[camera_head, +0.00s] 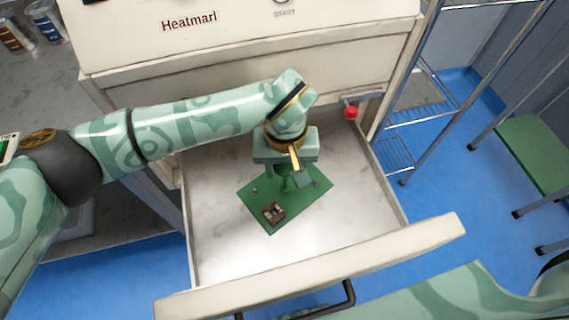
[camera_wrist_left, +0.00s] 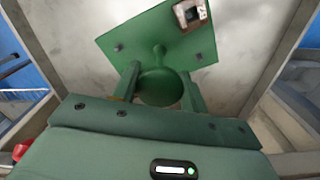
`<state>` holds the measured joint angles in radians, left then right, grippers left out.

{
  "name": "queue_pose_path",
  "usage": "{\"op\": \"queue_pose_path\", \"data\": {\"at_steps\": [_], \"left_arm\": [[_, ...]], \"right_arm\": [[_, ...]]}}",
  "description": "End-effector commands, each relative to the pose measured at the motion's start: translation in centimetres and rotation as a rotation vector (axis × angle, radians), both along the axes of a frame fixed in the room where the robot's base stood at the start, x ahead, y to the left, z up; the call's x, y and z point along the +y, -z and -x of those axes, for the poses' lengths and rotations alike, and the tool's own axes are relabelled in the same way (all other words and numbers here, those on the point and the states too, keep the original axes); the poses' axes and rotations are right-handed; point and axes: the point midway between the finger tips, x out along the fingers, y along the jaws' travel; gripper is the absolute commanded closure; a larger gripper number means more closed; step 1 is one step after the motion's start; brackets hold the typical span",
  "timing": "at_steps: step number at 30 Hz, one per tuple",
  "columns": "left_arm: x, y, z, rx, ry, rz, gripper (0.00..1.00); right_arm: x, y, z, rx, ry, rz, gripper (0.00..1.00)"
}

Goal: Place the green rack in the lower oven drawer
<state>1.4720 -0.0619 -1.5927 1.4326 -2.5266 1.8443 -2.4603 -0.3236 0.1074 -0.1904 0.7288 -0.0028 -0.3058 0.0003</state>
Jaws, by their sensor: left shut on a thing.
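The green rack (camera_head: 291,207) is a flat green plate with a knob and post on it and a small brown box-like part (camera_head: 273,213) near its front corner. It is inside the open lower oven drawer (camera_head: 212,250), turned at an angle to the drawer walls. My left gripper (camera_head: 293,180) points down over the rack, shut on its knob. The left wrist view shows the fingers on both sides of the round green knob (camera_wrist_left: 160,87), with the plate (camera_wrist_left: 140,38) beyond. I cannot tell whether the plate touches the drawer floor. My right gripper is not in view.
The oven front (camera_head: 250,60) rises behind the drawer. A red knob (camera_head: 351,113) is at its right. The drawer front (camera_head: 430,238) with a black handle (camera_head: 345,295) lies nearest. A wire shelf (camera_head: 425,105) and green stool (camera_head: 530,150) stand right. Bare drawer floor surrounds the rack.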

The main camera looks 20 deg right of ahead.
Motion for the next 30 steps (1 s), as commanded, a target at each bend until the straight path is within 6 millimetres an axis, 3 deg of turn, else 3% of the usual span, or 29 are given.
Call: {"op": "queue_pose_path", "data": {"at_steps": [7, 8, 9, 10, 20, 24, 30], "left_arm": [[0.0, 0.2, 0.0, -0.002, 0.000, 0.000, 1.00], [0.0, 0.1, 0.0, -0.002, 0.000, 0.000, 0.48], [0.0, 0.1, 0.0, -0.002, 0.000, 0.000, 0.37], [0.0, 0.1, 0.0, -0.002, 0.000, 0.000, 0.35], [0.0, -0.4, 0.0, -0.002, 0.000, 0.000, 0.35], [0.0, -3.0, -0.1, -0.009, 0.000, 0.000, 0.35], [0.0, -7.9, -0.1, -0.010, 0.000, -0.001, 0.35]], "right_arm": [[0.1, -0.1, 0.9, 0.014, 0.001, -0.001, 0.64], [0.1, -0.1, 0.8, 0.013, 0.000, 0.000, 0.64], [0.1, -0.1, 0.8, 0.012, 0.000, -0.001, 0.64], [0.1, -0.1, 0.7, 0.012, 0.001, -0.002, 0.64], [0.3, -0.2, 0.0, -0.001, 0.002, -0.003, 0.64], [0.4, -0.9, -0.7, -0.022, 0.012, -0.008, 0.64], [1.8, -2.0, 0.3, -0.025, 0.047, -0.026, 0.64]]}}
